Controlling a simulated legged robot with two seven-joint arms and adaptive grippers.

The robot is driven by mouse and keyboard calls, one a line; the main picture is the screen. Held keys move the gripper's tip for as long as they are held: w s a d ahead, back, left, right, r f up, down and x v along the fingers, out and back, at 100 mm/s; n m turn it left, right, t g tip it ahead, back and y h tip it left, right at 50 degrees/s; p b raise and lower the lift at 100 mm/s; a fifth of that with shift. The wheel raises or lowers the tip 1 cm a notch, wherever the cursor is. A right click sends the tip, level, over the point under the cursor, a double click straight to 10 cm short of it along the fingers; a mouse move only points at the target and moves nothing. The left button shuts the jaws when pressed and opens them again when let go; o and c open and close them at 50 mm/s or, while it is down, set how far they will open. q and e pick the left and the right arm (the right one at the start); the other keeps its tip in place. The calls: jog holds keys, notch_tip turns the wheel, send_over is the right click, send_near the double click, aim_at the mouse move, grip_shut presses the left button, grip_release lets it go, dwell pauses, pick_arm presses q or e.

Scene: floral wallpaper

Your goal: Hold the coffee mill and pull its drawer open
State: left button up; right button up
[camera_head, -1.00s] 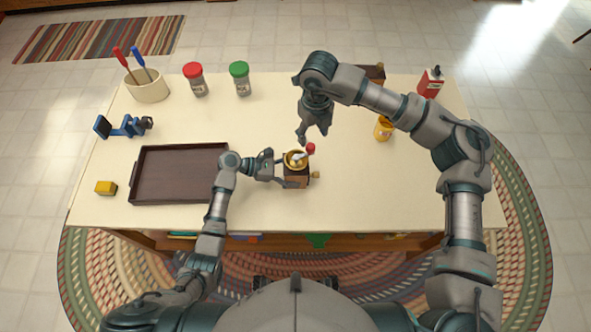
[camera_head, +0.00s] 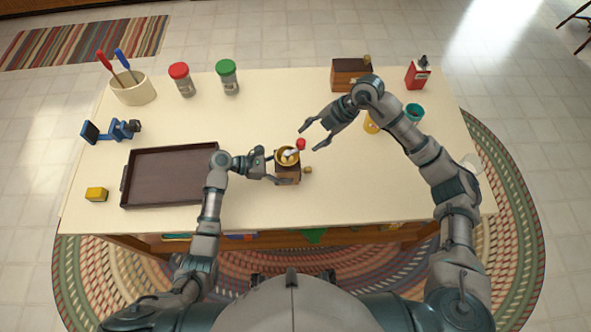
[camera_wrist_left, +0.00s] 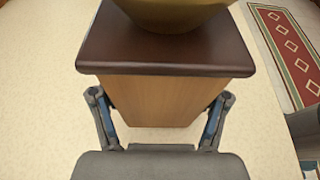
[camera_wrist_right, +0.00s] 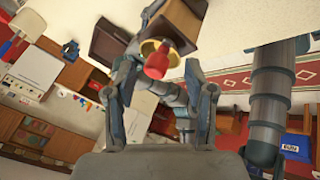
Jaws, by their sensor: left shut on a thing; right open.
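The coffee mill (camera_head: 287,175) stands upright on the table, a wooden box with a brass bowl and a crank with a red knob (camera_head: 300,144). A small brass-coloured drawer knob (camera_head: 307,170) sticks out on its right side. My left gripper (camera_head: 272,167) is shut on the mill body from the left; the left wrist view shows its fingers on both sides of the wooden box (camera_wrist_left: 160,98). My right gripper (camera_head: 309,139) is open and empty, up and to the right of the mill. The right wrist view shows the red knob (camera_wrist_right: 157,64) between its fingers, beyond them.
A dark tray (camera_head: 125,185) lies left of the mill, with a yellow block (camera_head: 96,194) beside it. Jars, a utensil crock (camera_head: 135,92), a wooden box (camera_head: 345,77), a red tin (camera_head: 417,75) and cups stand towards the back. The table right of the mill is clear.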

jog(key=s+d+f+m, duration=0.1)
jog(key=d+f+m, duration=0.4)
jog(key=f+m, duration=0.3)
jog(key=shift+h, duration=0.4)
jog(key=shift+x, duration=4.85)
jog(key=shift+s+m, duration=0.1)
jog(key=shift+m, duration=0.2)
jog(key=shift+d, duration=0.1)
jog(key=c, duration=1)
